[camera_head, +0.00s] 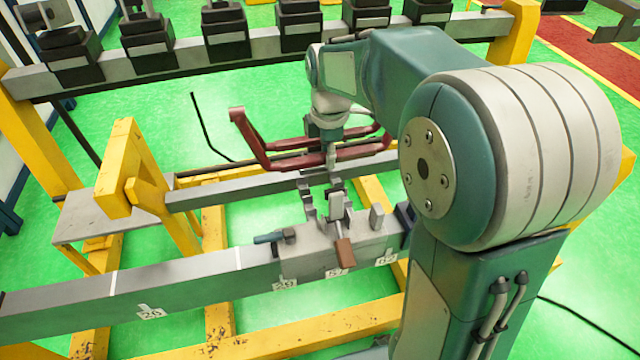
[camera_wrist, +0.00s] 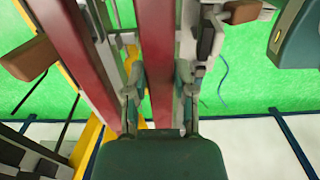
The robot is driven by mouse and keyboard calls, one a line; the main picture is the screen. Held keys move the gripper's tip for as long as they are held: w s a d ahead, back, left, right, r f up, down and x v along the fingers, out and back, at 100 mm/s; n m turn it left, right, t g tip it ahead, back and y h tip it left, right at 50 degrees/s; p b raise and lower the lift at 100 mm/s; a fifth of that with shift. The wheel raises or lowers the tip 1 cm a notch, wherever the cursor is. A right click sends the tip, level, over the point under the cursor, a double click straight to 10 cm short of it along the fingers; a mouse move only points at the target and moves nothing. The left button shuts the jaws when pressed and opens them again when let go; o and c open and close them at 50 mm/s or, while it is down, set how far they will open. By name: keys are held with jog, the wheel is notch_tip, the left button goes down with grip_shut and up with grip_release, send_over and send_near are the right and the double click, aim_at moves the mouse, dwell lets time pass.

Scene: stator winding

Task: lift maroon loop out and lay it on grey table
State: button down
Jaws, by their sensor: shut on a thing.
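The maroon loop (camera_head: 290,161) is a long closed frame with angled ends, hanging above the rails in the head view. My gripper (camera_head: 332,158) points down at it and is shut on one of its long bars. In the wrist view, a maroon bar (camera_wrist: 157,62) lies between the fingers of my gripper (camera_wrist: 160,85), and the loop's other bar runs beside it on the left. My arm hides part of the loop's right end in the head view. The grey table (camera_head: 82,220) stands low at the left, inside the yellow frame, its visible top bare.
A grey rail (camera_head: 190,282) with upright clamps (camera_head: 340,205) and a brown handle (camera_head: 345,252) crosses in front of the loop. A second rail (camera_head: 240,190) lies behind it. Yellow posts (camera_head: 120,165) stand beside the table. A row of black blocks (camera_head: 225,30) lines the back beam.

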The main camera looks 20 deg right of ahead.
jog(key=shift+r, duration=2.9)
